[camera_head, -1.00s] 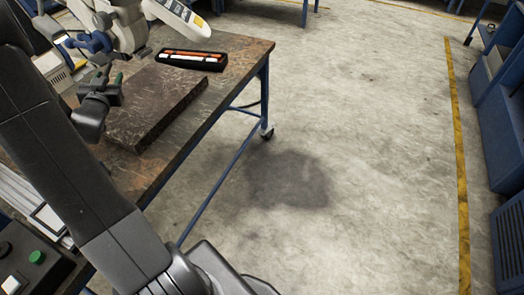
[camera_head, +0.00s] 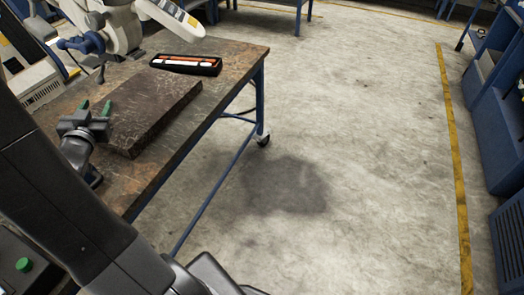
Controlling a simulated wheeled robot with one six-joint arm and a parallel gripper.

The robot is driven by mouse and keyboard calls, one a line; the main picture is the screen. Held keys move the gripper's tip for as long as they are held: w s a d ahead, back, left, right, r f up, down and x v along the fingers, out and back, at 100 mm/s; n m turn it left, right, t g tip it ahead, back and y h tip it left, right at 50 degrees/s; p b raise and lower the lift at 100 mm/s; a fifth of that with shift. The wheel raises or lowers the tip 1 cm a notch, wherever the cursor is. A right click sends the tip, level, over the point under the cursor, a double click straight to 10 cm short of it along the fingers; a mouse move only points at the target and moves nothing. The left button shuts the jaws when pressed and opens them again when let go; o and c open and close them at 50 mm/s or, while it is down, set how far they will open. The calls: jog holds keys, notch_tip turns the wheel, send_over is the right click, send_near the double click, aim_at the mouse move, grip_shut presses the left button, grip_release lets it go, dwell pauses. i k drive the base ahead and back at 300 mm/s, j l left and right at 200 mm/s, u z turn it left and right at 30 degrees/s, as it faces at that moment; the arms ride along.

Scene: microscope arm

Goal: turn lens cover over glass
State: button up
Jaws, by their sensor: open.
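A white microscope-like stand (camera_head: 122,28) is at the top left on the table, cut off by the frame's edge. A white arm with a yellow label (camera_head: 172,18) reaches right from it. A blue part with knobs (camera_head: 86,43) is on its left side. I cannot make out the lens cover or the glass. My gripper (camera_head: 96,107), with green fingertips, is open and empty. In the picture it is beside the left edge of the dark slab, below and apart from the blue part.
A thick dark slab (camera_head: 152,112) lies on the brown worktable (camera_head: 236,58). A black case with red and white items (camera_head: 186,64) lies behind it. A pale box (camera_head: 42,84) is at the left. Open floor is to the right, with blue cabinets (camera_head: 503,135) beyond.

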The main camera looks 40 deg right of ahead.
aim_at(93, 62)
jog(key=k+j+z, duration=0.15)
jog(key=z, duration=0.25)
jog(key=k+j+z, duration=0.1)
jog(key=z, duration=0.3)
jog(key=k+z, duration=0.25)
jog(key=z, duration=0.15)
jog(key=k+z, duration=0.2)
jog(key=z, duration=0.2)
jog(key=i+j, duration=0.85)
